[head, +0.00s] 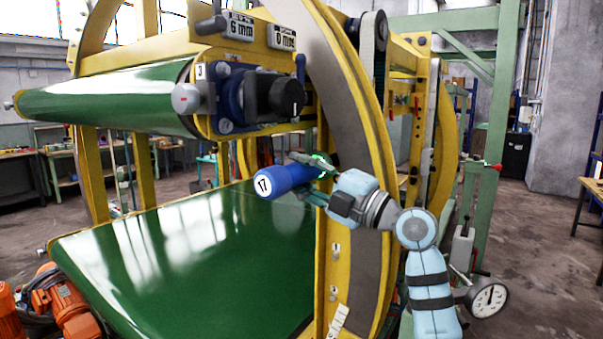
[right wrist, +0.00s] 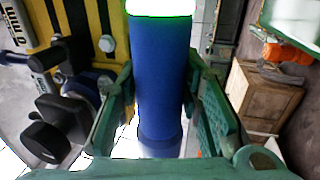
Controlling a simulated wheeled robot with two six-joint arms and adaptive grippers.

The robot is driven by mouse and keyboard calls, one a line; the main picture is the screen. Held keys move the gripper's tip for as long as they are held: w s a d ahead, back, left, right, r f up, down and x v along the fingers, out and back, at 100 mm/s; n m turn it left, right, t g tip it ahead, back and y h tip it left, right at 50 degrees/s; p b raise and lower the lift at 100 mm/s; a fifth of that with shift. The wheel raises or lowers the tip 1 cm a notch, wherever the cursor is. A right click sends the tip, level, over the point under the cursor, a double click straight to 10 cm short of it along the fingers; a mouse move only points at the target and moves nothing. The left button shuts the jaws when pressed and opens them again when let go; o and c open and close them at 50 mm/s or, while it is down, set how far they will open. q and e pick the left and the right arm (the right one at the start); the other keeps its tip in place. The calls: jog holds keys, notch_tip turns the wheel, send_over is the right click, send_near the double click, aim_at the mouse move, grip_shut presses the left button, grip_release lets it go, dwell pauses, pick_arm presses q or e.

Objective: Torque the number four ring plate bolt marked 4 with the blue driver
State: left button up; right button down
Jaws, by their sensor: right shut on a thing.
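The blue driver (head: 285,180) has a white round end marked 17 facing the head camera. It is held roughly level in front of the large yellow and grey ring (head: 330,70). My right gripper (head: 308,178) is shut on it, with green fingers on either side. In the right wrist view the driver (right wrist: 160,85) fills the gap between the fingers of the gripper (right wrist: 160,72), and a bright green glow shows at its far end. I cannot make out a bolt marked 4. Whether the driver touches a bolt cannot be told. My left gripper is not in view.
A wide green belt (head: 180,260) lies below the driver. A dial gauge (head: 489,299) is at lower right. Orange motors (head: 65,305) are at lower left.

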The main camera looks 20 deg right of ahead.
aim_at(296, 183)
jog(key=shift+s+a, duration=1.35)
jog(key=shift+a, duration=0.2)
